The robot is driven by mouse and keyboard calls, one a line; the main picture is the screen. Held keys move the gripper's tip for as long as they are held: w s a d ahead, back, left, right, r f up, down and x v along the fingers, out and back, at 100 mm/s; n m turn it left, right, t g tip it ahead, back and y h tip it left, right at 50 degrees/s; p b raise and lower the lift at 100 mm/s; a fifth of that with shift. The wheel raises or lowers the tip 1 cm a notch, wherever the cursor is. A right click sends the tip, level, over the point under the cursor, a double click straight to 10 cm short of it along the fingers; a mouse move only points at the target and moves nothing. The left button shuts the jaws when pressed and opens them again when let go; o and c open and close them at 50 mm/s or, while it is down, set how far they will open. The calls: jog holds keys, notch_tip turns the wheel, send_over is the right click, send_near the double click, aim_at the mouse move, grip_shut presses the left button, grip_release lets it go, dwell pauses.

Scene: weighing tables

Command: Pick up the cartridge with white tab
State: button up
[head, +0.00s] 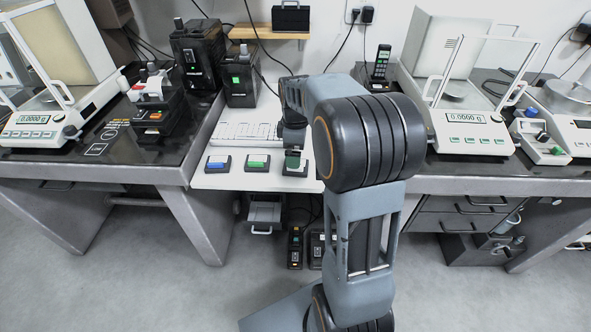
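Three small black cartridges lie in a row along the front of the white table. The left one (217,163) has a blue tab and the middle one (257,163) a green tab. The right one (295,170) lies under the end of my arm; a dark greenish part shows over it, and I cannot make out its tab colour. I cannot pick out a white tab for certain. My gripper (293,153) points down at the right cartridge. Its fingers are too small and dark to tell whether they are open or touch the cartridge.
Black tables with balances stand left (35,133) and right (470,132). A wooden shelf (268,33) hangs on the wall. Black devices (295,248) stand on the floor below. The floor in front is clear.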

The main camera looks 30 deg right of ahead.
jog(key=shift+w+f+b, duration=0.1)
jog(key=shift+f+b, duration=0.75)
jog(key=shift+f, duration=1.9)
jog(key=shift+c, duration=0.2)
jog(key=c, duration=1)
jog(key=shift+r, duration=0.1)
